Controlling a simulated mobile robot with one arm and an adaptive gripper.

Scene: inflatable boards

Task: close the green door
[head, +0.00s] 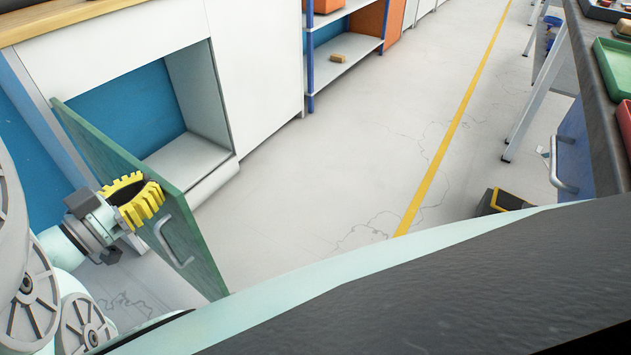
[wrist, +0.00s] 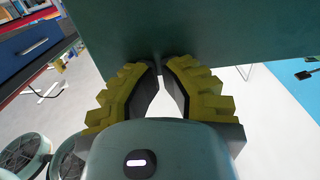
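The green door (head: 125,158) stands open, swung out from the white cabinet on the left. A pale bar handle (head: 172,243) is on its visible face. My gripper (head: 148,190), with yellow ridged fingers, is in front of this face, to the left of the handle. In the wrist view the door (wrist: 215,30) spans the top as a dark green panel. My fingers (wrist: 160,68) curve together there, tips nearly meeting at the panel's lower edge. I see nothing held between them. I cannot tell whether the tips touch the door.
The white cabinet (head: 255,70) has an open, empty compartment with a blue back (head: 150,105). A shelf unit (head: 345,50) stands beyond it. A workbench (head: 590,80) is on the right, with a black and yellow item (head: 502,202) near it. The grey floor between is clear.

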